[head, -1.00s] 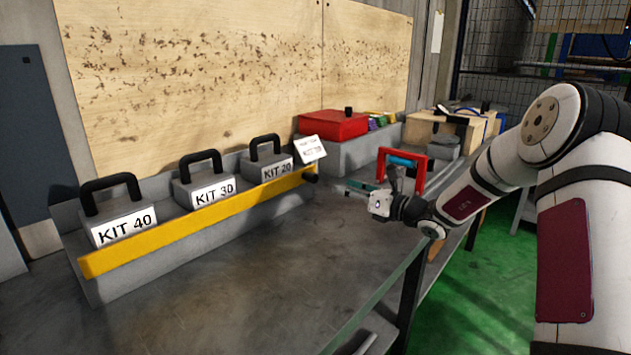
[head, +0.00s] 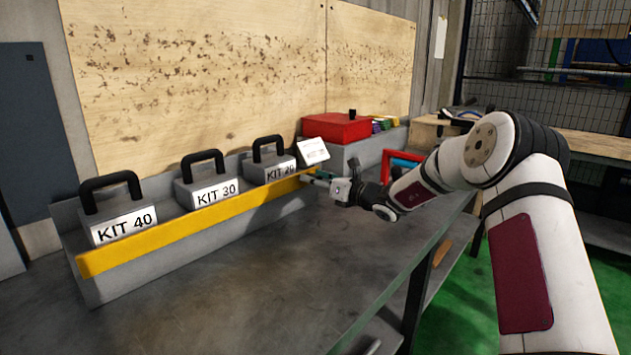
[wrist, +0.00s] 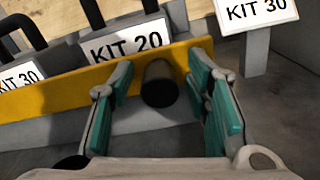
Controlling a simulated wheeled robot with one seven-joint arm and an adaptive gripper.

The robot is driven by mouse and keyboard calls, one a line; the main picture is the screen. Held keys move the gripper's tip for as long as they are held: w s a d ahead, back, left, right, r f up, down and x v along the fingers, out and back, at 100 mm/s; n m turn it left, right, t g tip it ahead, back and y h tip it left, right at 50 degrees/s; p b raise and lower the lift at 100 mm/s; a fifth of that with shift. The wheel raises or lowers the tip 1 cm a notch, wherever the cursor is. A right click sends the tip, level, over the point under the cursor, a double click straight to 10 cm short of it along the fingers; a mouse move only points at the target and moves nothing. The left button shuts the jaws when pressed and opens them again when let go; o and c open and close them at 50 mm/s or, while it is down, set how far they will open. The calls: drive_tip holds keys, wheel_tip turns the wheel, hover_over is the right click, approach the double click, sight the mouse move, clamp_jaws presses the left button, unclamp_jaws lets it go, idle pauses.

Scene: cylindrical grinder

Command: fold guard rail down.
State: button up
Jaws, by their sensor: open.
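The yellow guard rail (head: 190,223) runs across the front of the grey rack, in front of the kit boxes, and stands raised. It also shows in the wrist view (wrist: 52,101). A dark round knob (wrist: 159,84) sticks out near the rail's right end. My gripper (head: 314,178) is at that end in the head view. In the wrist view my gripper (wrist: 160,92) is open, with teal pads on either side of the knob. In the head view the knob is hidden by my gripper.
Kit boxes labelled KIT 40 (head: 124,228), KIT 30 (head: 215,193) and KIT 20 (head: 280,172) stand behind the rail. A small sign (head: 312,150) stands beside the right end. A red box (head: 336,128) lies farther back. The grey bench top (head: 270,275) in front is clear.

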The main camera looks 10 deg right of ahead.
clamp_jaws()
drive_tip(key=shift+f+t+b, duration=0.3)
drive_tip(key=shift+f+b, duration=0.05)
drive_tip(key=shift+b, duration=0.45)
drive_tip(key=shift+s+d+t+y+b, duration=0.15)
drive_tip(key=shift+t+y+b, duration=0.15)
drive_tip(key=shift+y+b, duration=0.15)
drive_tip(key=shift+r, duration=0.1)
unclamp_jaws()
drive_tip(key=v, duration=1.2)
